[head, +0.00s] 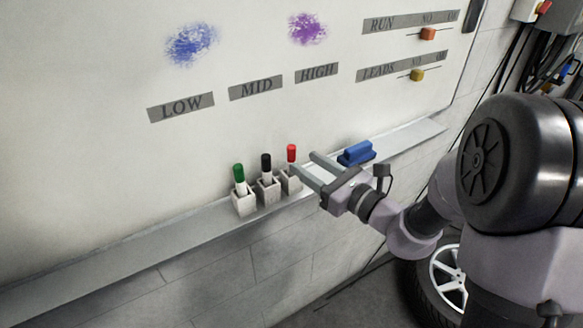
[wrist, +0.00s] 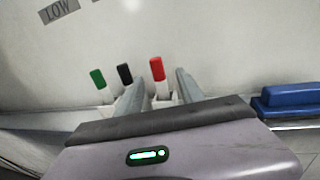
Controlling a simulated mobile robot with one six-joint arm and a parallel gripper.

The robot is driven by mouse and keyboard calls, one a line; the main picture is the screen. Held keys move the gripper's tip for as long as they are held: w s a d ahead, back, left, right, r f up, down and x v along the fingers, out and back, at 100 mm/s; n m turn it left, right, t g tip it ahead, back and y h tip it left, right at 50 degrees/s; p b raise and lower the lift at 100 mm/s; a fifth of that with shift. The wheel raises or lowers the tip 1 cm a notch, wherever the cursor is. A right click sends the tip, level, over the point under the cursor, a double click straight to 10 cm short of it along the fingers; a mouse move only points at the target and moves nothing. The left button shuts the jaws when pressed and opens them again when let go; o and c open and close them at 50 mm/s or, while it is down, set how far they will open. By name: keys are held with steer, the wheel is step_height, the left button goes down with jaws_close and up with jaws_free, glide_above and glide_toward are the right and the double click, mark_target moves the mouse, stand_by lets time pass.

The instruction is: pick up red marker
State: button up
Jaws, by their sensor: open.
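The red marker (head: 291,153) stands upright in the rightmost of three small holders on the whiteboard ledge. Its red cap and part of its white body show in the wrist view (wrist: 157,71). My gripper (head: 302,166) is open, with its fingers reaching toward the red marker from the right. In the wrist view the red marker lies between the two fingers (wrist: 160,95), and the left finger passes close to the black marker (wrist: 125,74). Whether either finger touches the red marker I cannot tell. The marker's lower part is hidden in its holder (head: 289,182).
The black marker (head: 266,168) and a green marker (head: 239,178) stand in the holders to the left. A blue eraser (head: 357,153) lies on the ledge (head: 190,232) right of my gripper. The whiteboard (head: 90,120) rises behind them. The left ledge is clear.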

mark_target(295, 160)
steer(key=x, duration=0.2)
steer(key=b+x, duration=0.1)
steer(key=x, duration=0.1)
steer(key=f+x, duration=0.1)
steer(key=x, duration=0.1)
steer(key=shift+s+a, duration=0.1)
steer(key=shift+s, duration=0.05)
steer(key=shift+c, duration=0.3)
jaws_close()
